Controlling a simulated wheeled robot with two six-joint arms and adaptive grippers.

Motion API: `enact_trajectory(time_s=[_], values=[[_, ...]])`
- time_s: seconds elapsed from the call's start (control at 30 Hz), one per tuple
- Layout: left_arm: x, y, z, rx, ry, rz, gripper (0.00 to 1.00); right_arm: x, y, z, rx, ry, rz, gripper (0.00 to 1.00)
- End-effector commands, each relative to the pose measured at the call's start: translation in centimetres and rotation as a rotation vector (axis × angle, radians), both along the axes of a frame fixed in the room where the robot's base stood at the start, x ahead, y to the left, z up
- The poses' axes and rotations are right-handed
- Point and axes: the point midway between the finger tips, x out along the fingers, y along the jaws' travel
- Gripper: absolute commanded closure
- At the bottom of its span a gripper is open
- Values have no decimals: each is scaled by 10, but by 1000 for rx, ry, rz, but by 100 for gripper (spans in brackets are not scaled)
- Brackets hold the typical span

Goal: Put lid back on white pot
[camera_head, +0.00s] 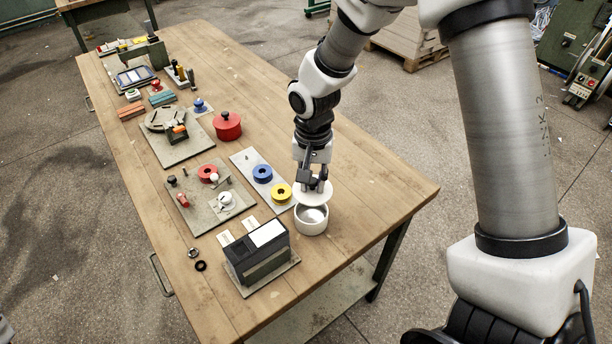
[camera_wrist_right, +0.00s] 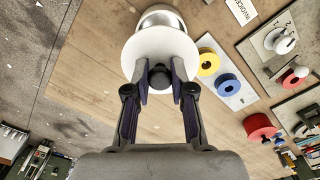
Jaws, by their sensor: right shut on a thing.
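The white pot (camera_head: 311,225) stands open on the wooden table near its right edge, and its metallic inside shows. It also shows partly in the right wrist view (camera_wrist_right: 160,18), behind the lid. The white lid (camera_head: 322,197) is a flat disc with a dark knob (camera_wrist_right: 160,76). In the right wrist view the fingers (camera_wrist_right: 160,84) flank the knob.
A board with a blue ring (camera_head: 262,174) and a yellow ring (camera_head: 281,194) lies just left of the pot. A dark box (camera_head: 257,256) stands at the front left. A red pot (camera_head: 228,126) stands farther back. The table's right edge (camera_head: 410,206) is clear.

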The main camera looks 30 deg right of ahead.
Motion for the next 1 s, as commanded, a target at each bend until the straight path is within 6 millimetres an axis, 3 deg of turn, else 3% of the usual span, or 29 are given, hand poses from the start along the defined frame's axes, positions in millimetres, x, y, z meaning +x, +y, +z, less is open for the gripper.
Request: enact_trajectory(time_s=[0.37, 0.6, 1.0], values=[[-1, 0, -45, 0, 2, 1, 60, 0, 0, -45, 0, 0, 0, 100], [-1, 0, -53, 0, 1, 1, 60, 0, 0, -62, 0, 0, 0, 100], [-1, 0, -53, 0, 1, 1, 60, 0, 0, -62, -1, -1, 0, 100]])
